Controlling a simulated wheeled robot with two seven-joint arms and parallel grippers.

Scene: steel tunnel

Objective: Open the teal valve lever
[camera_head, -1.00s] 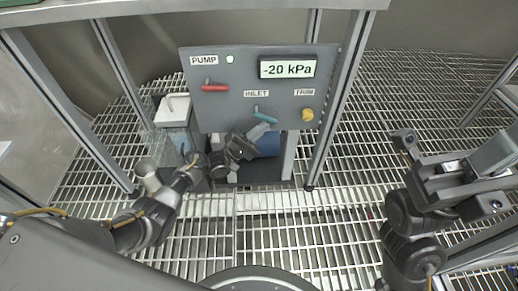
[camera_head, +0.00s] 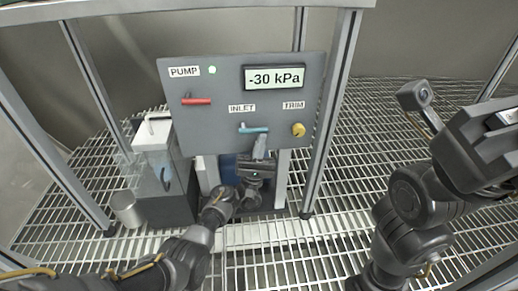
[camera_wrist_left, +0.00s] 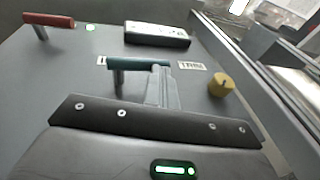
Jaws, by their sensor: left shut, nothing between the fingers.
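The teal lever (camera_head: 254,130) sits under the INLET label on the grey panel (camera_head: 215,112) and lies about level. It also shows in the left wrist view (camera_wrist_left: 138,63), with its stem at its left end. My left gripper (camera_head: 259,148) is shut and empty, its fingers pointing up at the panel just below the lever's right part. In the left wrist view its fingertips (camera_wrist_left: 160,72) are close to the lever's right end; I cannot tell if they touch. My right gripper (camera_head: 490,150) is at the right, away from the panel, its fingertips not clearly visible.
The panel also has a red PUMP handle (camera_head: 196,101), a green light (camera_head: 212,70), a yellow TRIM knob (camera_head: 298,130) and a display (camera_head: 275,78) reading -30 kPa. A clear box with a white lid (camera_head: 152,130) and a metal cylinder (camera_head: 125,209) stand left. Frame posts (camera_head: 330,120) flank the panel.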

